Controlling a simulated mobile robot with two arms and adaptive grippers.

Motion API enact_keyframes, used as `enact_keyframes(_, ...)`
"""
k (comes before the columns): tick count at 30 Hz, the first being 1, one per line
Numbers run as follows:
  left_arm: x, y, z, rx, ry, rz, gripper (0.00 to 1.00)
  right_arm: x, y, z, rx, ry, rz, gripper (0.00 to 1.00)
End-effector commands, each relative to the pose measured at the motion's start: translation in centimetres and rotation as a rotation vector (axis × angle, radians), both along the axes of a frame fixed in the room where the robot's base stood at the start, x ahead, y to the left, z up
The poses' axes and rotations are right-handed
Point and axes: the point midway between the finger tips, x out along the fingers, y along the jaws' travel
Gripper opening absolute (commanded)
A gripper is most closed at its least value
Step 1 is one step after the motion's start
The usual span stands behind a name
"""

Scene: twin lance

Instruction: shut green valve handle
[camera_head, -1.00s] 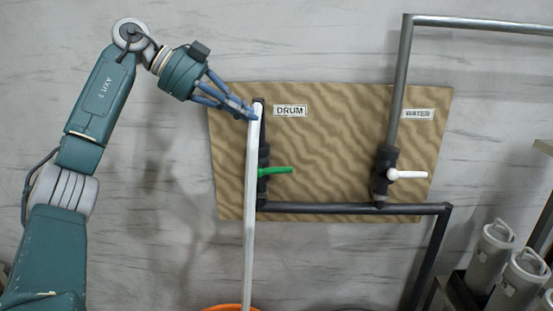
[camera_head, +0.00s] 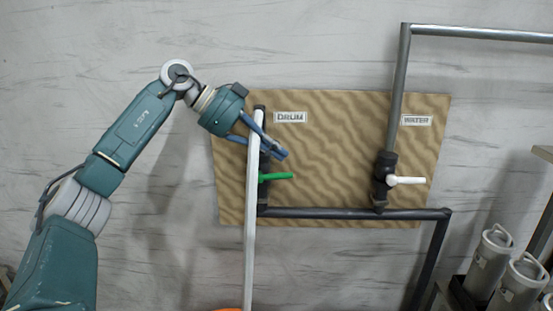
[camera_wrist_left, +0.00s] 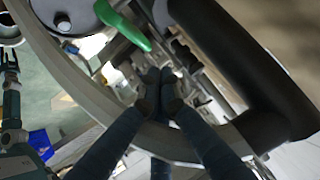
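The green valve handle (camera_head: 276,176) sticks out to the right, roughly level, from the dark drum valve under the DRUM label (camera_head: 290,117). In the left wrist view the green handle (camera_wrist_left: 124,24) is at the top, beyond the fingertips. My left gripper (camera_head: 279,154) is just above the handle, apart from it. Its fingertips come together with nothing seen between them. A pale upright pole (camera_head: 251,215) stands in front of the drum pipe and hides part of the valve. My right gripper is only partly visible at the left edge of the wrist view (camera_wrist_left: 9,60); its state is unclear.
The water valve with its white handle (camera_head: 407,181) is to the right on the tan board (camera_head: 335,160). A dark pipe (camera_head: 350,213) runs below both valves. Grey canisters (camera_head: 490,262) stand at lower right. An orange rim (camera_head: 228,309) shows at the bottom.

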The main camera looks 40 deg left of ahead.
Motion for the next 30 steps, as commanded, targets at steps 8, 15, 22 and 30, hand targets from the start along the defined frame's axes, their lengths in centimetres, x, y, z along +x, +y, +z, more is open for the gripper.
enact_keyframes(8, 0.5, 0.3, -2.8, 0.001, 0.002, 0.004, 0.0, 0.0, 0.1, 0.6, 0.001, -0.001, 0.0, 0.37)
enact_keyframes(15, 0.6, 0.3, -3.1, 0.001, -0.001, 0.003, 0.0, 0.1, 0.3, 0.5, 0.003, -0.001, -0.001, 0.37)
enact_keyframes(22, 0.7, 0.2, -3.4, 0.002, 0.003, 0.003, 0.0, 0.1, 0.3, 0.9, 0.004, -0.001, -0.002, 0.37)
enact_keyframes(30, 1.0, -0.1, -4.5, 0.002, 0.002, 0.003, 0.0, 0.1, 0.3, 1.3, 0.003, -0.001, -0.001, 0.37)
